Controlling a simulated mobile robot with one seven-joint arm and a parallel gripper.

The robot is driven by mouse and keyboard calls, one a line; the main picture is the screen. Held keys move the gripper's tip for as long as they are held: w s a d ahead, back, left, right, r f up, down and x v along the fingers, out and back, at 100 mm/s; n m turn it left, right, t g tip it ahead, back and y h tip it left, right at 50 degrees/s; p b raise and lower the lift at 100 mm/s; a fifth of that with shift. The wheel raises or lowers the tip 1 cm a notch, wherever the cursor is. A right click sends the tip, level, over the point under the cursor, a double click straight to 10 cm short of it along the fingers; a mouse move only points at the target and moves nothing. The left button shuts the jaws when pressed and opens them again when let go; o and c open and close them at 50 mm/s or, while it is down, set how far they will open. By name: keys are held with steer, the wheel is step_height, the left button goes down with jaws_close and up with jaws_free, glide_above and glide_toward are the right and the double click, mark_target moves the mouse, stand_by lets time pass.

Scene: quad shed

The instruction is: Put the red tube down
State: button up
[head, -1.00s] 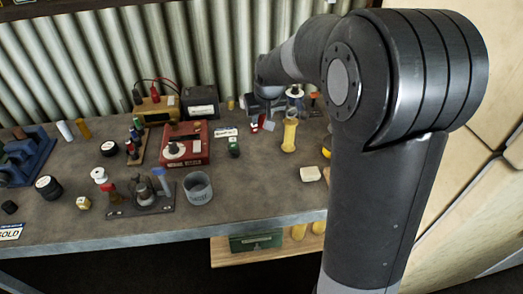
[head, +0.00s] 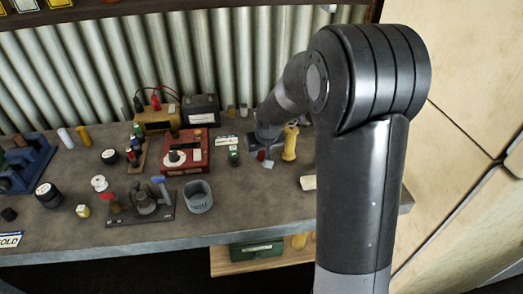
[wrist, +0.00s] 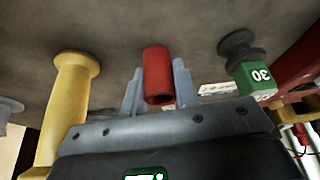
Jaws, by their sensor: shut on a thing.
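The red tube (wrist: 158,77) is between the two fingers of my gripper (wrist: 158,84) in the wrist view, with its open end facing the camera. My gripper is shut on it. The tube's far end is over the grey bench top; I cannot tell whether it touches. In the head view the red tube (head: 261,155) shows small beside my gripper (head: 265,156), low over the back right of the bench (head: 240,210), left of a yellow flanged tube.
The yellow flanged tube (wrist: 68,95) stands close on one side, the green block marked 30 (wrist: 255,82) on the other. A red machine (head: 183,152) and a grey cup (head: 198,196) stand further left. Bare bench lies in front of my gripper.

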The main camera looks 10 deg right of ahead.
steer(key=shift+f, duration=0.1)
steer(key=o, duration=0.9)
steer(key=shift+o, duration=0.2)
steer(key=a+v, duration=0.1)
steer(key=v, duration=1.1)
steer(key=s+d+r, duration=0.1)
steer(key=s+r, duration=0.1)
steer(key=s, duration=0.6)
steer(key=s+d+r+m, duration=0.1)
steer(key=s+d+r, duration=0.1)
steer(key=s, duration=0.7)
steer(key=s+d+r+m+t, duration=0.1)
steer(key=s+r, duration=0.2)
steer(key=s, duration=0.6)
steer(key=shift+s+r+h, duration=0.2)
steer(key=shift+r+h, duration=0.1)
steer(key=shift+h, duration=0.1)
steer(key=shift+d, duration=0.15)
